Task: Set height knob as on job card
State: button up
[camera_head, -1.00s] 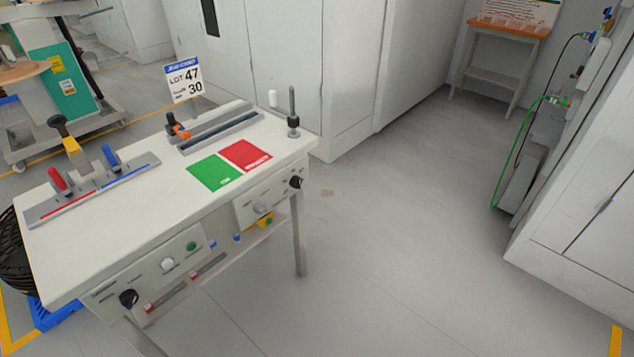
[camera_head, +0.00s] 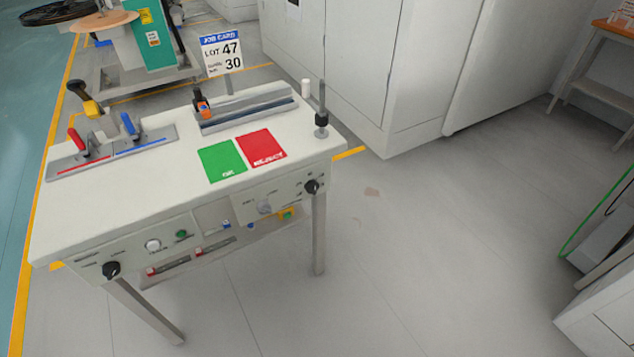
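The job card (camera_head: 222,55) stands upright on a post at the back of the white workbench (camera_head: 120,205) and reads LOT 47 and 30; the small line beside the 30 is too blurred to read. On the bench's front panels are a black knob (camera_head: 312,187) at the right, a pale grey knob (camera_head: 264,207) left of it, and another black knob (camera_head: 110,269) at the left end. Their labels are too small to tell which is the height knob. A dark vertical post with a black collar (camera_head: 321,119) stands at the bench's right corner. My gripper is not in view.
Green OK (camera_head: 222,161) and red REJECT (camera_head: 261,148) pads lie on the bench top. A fixture with red and blue handles (camera_head: 107,146) is at the left. White cabinets (camera_head: 400,80) stand behind.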

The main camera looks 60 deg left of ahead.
aim_at(312, 186)
jog(key=u, duration=0.6)
jog(key=i, duration=0.8)
jog(key=u, duration=0.6)
